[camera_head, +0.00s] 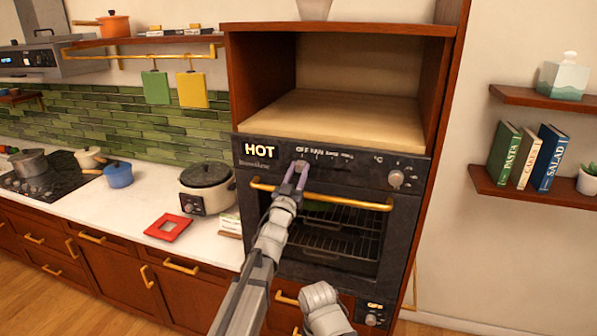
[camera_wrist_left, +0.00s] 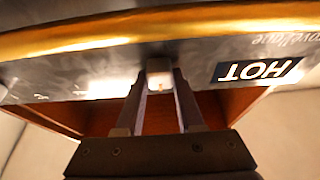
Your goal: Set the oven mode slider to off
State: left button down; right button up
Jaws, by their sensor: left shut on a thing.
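The oven (camera_head: 250,160) is built into a tall brown cabinet, with a dark control panel, an "OFF FAN" row of labels (camera_head: 318,152) and a lit "HOT" sign. My left gripper (camera_head: 300,172) reaches up to the panel just below the left end of that row, near "OFF". In the left wrist view, its two fingers (camera_wrist_left: 160,90) are shut on a small pale slider knob (camera_wrist_left: 160,76). In the head view the fingers mostly hide the knob, so its exact setting is hard to read. My right gripper is not in view.
A gold oven door handle (camera_head: 340,201) runs below the panel, close to my left arm. A round knob (camera_head: 396,178) sits at the panel's right.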

pick_arm(q)
jog(key=shift+a, duration=0.15)
jog(key=c, duration=0.5)
grip_release()
jog(key=shift+w+a, duration=0.1)
jog(key=shift+a, duration=0.05)
jog(key=b+v, duration=0.3)
jog(key=v, duration=0.4)
jog(key=shift+s+f, duration=0.15)
jog(key=shift+s, duration=0.25)
